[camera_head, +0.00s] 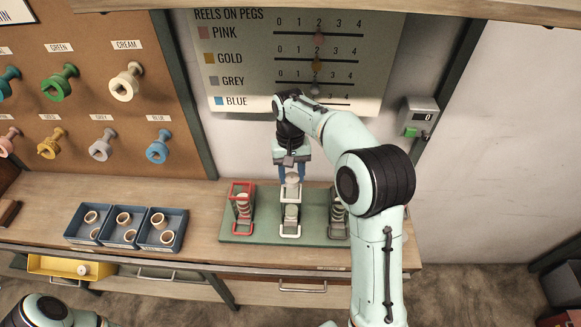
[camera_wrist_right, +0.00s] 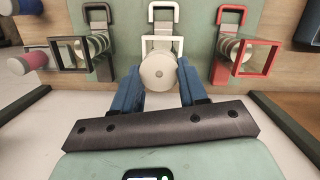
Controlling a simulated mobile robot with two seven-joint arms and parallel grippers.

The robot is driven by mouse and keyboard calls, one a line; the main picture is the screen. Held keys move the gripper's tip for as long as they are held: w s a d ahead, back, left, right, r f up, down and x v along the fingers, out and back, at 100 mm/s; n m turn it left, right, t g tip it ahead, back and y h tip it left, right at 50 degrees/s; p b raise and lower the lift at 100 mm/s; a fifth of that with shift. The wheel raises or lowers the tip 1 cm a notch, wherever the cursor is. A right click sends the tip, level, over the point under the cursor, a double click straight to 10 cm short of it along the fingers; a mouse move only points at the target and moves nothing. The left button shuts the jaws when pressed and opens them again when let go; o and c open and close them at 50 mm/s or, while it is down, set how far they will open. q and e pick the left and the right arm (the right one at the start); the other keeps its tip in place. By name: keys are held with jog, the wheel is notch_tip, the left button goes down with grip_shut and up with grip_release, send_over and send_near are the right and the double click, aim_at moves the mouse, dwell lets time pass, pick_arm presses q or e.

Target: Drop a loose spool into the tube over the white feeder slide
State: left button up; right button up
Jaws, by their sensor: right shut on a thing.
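My right gripper (camera_head: 292,172) is shut on a pale spool (camera_head: 292,178), held between its blue fingers above the white feeder slide (camera_head: 290,231). In the right wrist view, the gripper (camera_wrist_right: 158,80) has the spool's round cream end (camera_wrist_right: 158,71) between its fingertips. The square white tube rim (camera_wrist_right: 177,43) shows just beyond the spool, which overlaps it in that view. I cannot tell whether the spool is inside the rim or only above it. Spools are stacked in the white feeder below. My left gripper is out of view.
A red feeder (camera_head: 236,186) and a dark feeder (camera_head: 338,232) flank the white one on the green base (camera_head: 265,235). Blue bins (camera_head: 150,247) with loose spools stand to the left. A yellow tray (camera_head: 50,265) sits lower left. Bare wood lies between bins and base.

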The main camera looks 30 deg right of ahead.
jog(key=shift+w+f, duration=0.1)
jog(key=shift+f, duration=2.05)
dwell(0.4)
jog(key=o, duration=1.1)
notch_tip(320, 180, up, 13)
jog(key=w, duration=0.2)
jog(key=shift+w+d, duration=0.15)
jog(key=shift+d, duration=0.25)
